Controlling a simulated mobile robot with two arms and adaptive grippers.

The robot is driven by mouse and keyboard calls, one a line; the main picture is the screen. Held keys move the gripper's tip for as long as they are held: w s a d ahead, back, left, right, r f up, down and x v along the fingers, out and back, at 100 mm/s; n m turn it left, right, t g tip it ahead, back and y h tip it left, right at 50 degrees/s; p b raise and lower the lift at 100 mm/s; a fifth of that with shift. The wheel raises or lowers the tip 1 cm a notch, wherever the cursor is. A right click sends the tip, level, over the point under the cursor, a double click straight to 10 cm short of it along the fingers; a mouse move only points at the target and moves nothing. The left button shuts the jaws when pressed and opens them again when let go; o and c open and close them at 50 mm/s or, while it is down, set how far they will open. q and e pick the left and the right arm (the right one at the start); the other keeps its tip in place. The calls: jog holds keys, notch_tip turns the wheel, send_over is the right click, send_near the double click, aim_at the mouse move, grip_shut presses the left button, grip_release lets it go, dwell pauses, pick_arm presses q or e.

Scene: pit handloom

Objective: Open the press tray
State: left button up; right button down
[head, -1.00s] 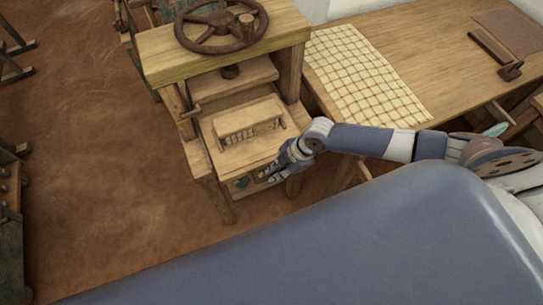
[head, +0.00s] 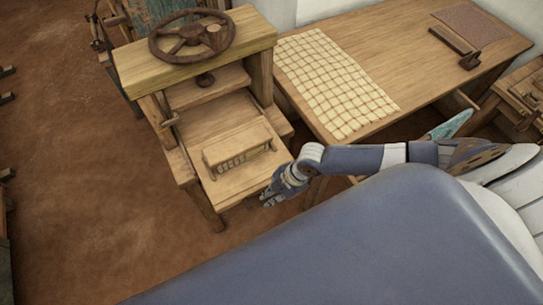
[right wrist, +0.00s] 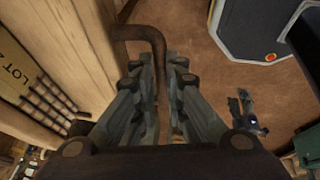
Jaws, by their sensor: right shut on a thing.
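The wooden press tray (head: 222,191) sticks out of the front of the press, toward me, in the head view. A slatted wooden block (head: 238,145) sits on it. My right gripper (head: 269,198) is at the tray's front right edge. In the right wrist view my right gripper (right wrist: 161,75) is shut on a brown, curved bar handle (right wrist: 142,33), beside the wooden front. My fingers cover part of the handle. In the head view the handle is hidden or too small to make out. My left gripper is not seen in the head view.
The press frame (head: 208,50) carries a dark handwheel (head: 190,37) on top. A wooden table (head: 400,55) with a checked cloth (head: 335,85) stands right of the press, close to my right arm. The brown floor (head: 90,200) left of the press is clear.

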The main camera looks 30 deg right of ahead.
jog(key=c, duration=1.7)
grip_release()
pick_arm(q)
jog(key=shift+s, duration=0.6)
pick_arm(e)
jog(key=shift+o, duration=0.2)
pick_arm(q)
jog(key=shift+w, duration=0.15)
pick_arm(e)
jog(key=v, duration=1.2)
